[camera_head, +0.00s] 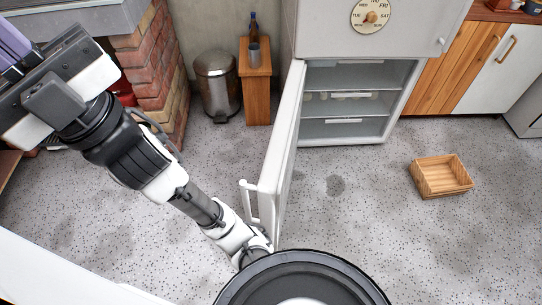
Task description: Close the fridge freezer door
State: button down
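The white fridge freezer (355,42) stands at the back centre. Its lower door (288,150) stands wide open, hinged at the left and swung out toward me, seen nearly edge-on. A white bar handle (249,200) is on the door's left, outer face, near its free edge. The open lower compartment (345,98) shows shelves inside. The upper door is shut. My gripper (45,85) is at the upper left, high and close to the camera, well apart from the door. Its fingertips are not clearly shown, so I cannot tell whether it is open.
A metal bin (217,84) and a wooden stand (255,85) with a bottle (253,27) and a cup (254,55) are left of the fridge. A brick plinth (160,70) is farther left. Speckled floor is clear between door and basket.

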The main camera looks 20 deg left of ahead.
aim_at(272, 189)
jog(key=j+z, duration=0.3)
jog(key=j, duration=1.35)
jog(key=i, duration=0.05)
